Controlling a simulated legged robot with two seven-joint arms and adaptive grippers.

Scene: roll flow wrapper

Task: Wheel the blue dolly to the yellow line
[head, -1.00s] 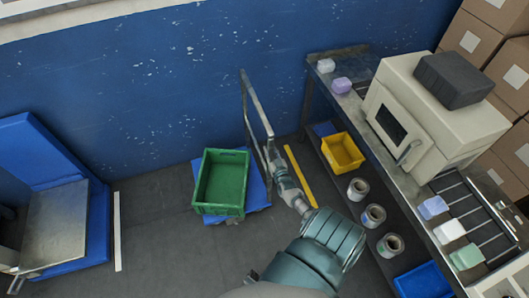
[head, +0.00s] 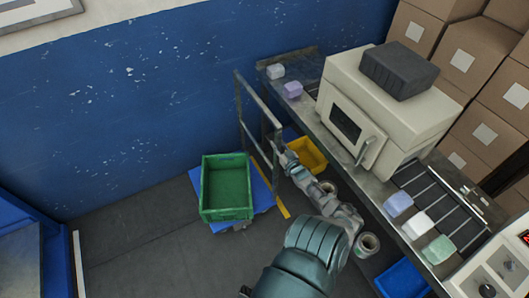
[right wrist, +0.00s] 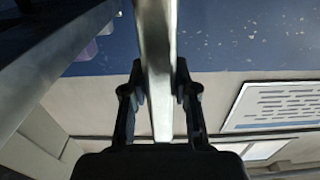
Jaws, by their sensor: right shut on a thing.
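The blue dolly (head: 263,196) stands on the grey floor with a green crate (head: 226,214) on its platform. Its metal push handle (head: 240,112) rises on the right side. The yellow line (head: 283,207) on the floor runs close along the dolly's right edge; the handle and platform hide part of it, so I cannot tell whether a wheel is on it. My right gripper (head: 283,158) is at the handle's right upright. In the right wrist view, the gripper (right wrist: 158,92) is shut on the metal handle bar (right wrist: 157,50). My left gripper is not in view.
A metal bench (head: 300,108) with a cream machine (head: 392,105) stands right of the dolly. A yellow bin (head: 307,154) and film rolls (head: 367,244) sit on its lower shelf. The blue wall (head: 120,110) is behind.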

